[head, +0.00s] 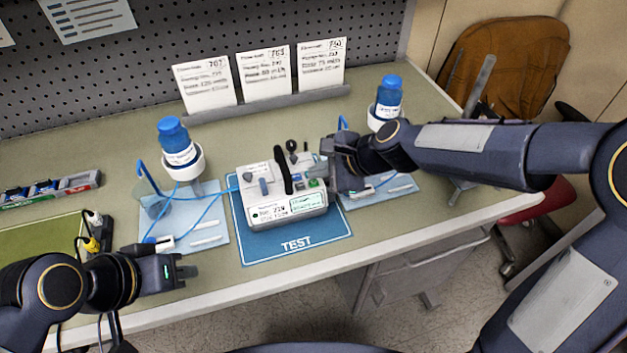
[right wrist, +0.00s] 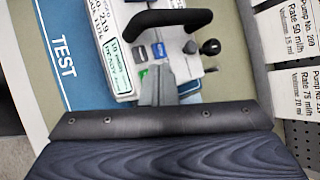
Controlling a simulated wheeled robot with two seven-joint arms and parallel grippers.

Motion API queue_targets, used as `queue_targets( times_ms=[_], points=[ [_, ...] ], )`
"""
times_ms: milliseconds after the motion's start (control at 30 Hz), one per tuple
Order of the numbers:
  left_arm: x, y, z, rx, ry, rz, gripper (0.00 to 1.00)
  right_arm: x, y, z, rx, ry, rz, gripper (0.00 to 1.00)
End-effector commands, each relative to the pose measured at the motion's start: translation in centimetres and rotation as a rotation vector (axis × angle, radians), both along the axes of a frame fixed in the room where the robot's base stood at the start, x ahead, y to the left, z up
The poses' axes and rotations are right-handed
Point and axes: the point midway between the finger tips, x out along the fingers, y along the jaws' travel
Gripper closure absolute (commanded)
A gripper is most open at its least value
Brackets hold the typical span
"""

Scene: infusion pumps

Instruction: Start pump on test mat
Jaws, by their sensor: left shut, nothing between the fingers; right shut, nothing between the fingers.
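A white infusion pump (head: 262,213) with a black carry handle stands on the blue TEST mat (head: 300,245). Its lit pale green screen (head: 303,200) faces front; the screen also shows in the right wrist view (right wrist: 120,62). My left gripper (head: 190,271) is shut and empty near the table's front edge, left of the mat.
Pale blue mats with tubing and syringe-like items flank the TEST mat. Blue-capped bottles (head: 175,140) (head: 388,95) stand in white holders behind. Three printed cards (head: 265,72) stand at the back. A green mat and cables lie at far left. A brown chair (head: 505,60) is at right.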

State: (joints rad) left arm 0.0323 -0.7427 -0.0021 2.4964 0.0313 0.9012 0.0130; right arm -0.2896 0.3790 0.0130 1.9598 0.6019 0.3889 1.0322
Motion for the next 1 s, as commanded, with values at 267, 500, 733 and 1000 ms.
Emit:
queue_targets(
  times_ms=[267,500,733,1000],
  points=[
    [0.0,0.0,0.0,0.0,0.0,0.0,1.0,0.0,0.0,0.0,0.0,0.0,0.0,1.0],
    [0.0,0.0,-0.04,0.0,0.0,0.0,1.0,0.0,0.0,-0.06,0.0,0.0,0.0,1.0],
    [0.0,0.0,-0.67,0.0,0.0,0.0,1.0,0.0,-0.01,-0.84,0.0,0.001,-0.001,1.0],
    [0.0,0.0,-0.63,0.0,0.0,0.0,1.0,-0.01,0.0,-0.84,0.0,0.0,0.0,1.0]
  ],
)
